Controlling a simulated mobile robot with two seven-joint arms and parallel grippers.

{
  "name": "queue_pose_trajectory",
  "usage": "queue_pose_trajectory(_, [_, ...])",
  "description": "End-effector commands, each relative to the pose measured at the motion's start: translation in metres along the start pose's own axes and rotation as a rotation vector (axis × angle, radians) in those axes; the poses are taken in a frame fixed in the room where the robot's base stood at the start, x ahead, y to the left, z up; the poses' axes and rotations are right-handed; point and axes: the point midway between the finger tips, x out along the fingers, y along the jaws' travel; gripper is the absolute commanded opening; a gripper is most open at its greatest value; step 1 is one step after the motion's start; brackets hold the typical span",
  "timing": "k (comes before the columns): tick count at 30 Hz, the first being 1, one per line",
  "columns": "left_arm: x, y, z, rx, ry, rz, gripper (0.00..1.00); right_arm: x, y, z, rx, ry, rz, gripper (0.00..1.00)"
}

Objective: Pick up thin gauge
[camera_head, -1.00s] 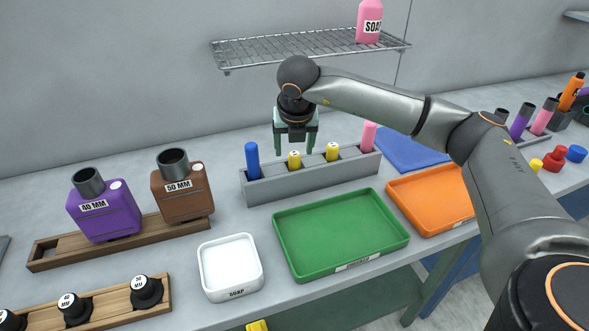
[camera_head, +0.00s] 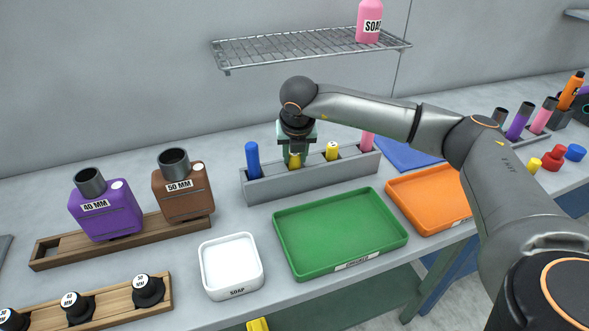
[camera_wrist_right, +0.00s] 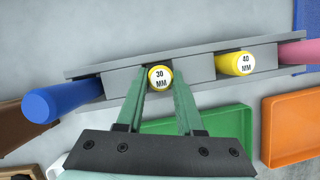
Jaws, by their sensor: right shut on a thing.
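A yellow gauge marked 30 MM (camera_wrist_right: 160,78) stands in a slot of the grey rack (camera_head: 300,183). My right gripper (camera_head: 294,158) comes down from above with its green fingers on both sides of this gauge and is shut on it. The gauge's yellow body also shows between the fingers in the head view (camera_head: 295,162). A second yellow gauge, marked 40 MM (camera_wrist_right: 238,64), stands in the slot to its right; it also shows in the head view (camera_head: 332,151). My left gripper is not in view.
A blue cylinder (camera_head: 252,159) and a pink one (camera_head: 368,140) stand in the rack's end slots. A green tray (camera_head: 340,264), a white soap tray (camera_head: 230,291) and an orange tray (camera_head: 430,226) lie in front. A wire shelf (camera_head: 310,47) hangs above.

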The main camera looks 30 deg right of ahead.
Motion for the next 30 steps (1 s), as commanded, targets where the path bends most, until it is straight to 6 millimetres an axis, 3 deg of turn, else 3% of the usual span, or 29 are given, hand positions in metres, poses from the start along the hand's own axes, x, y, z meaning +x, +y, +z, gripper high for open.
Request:
queue_pose_trajectory(7, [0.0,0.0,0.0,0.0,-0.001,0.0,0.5,0.0,0.0,0.0,0.0,0.0,0.0,0.0])
queue_pose_trajectory(19, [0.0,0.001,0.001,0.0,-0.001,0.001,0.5,-0.005,0.001,0.003,0.001,-0.003,0.002,0.0])
queue_pose_trajectory(30, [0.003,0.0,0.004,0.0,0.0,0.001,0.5,-0.068,0.002,0.029,0.001,-0.004,0.004,0.0])
